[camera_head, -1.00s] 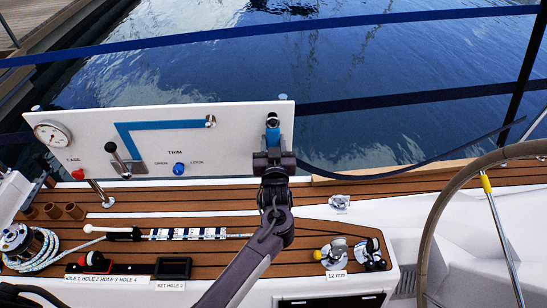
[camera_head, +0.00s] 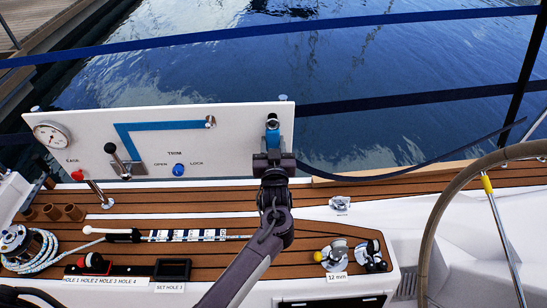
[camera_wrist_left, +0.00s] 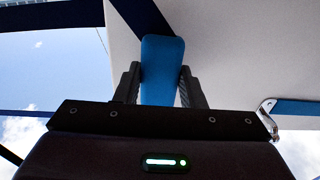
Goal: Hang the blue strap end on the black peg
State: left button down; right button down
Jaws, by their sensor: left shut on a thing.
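My left gripper (camera_head: 273,154) is shut on the blue strap end (camera_head: 272,136), in front of the white panel's right end. In the left wrist view, the bright blue end (camera_wrist_left: 162,62) stands up between the two fingers (camera_wrist_left: 160,88). The dark blue strap (camera_head: 400,170) curves in from the right towards the gripper. A small dark piece, which looks like the black peg (camera_head: 272,119), shows just above the blue end. Whether the end touches or surrounds it, I cannot tell. My right gripper is not in view.
The white panel (camera_head: 235,150) carries a gauge (camera_head: 52,134), a lever (camera_head: 118,158) and a blue knob (camera_head: 178,170). A steering wheel (camera_head: 432,225) stands at the right. Knobs and fittings (camera_head: 345,253) sit on the teak deck. Dark straps cross above the water.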

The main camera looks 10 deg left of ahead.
pick_arm(q)
jog(key=shift+d, duration=0.1)
dwell(0.3)
jog(key=c, duration=0.9)
grip_release()
jog(key=shift+o, duration=0.2)
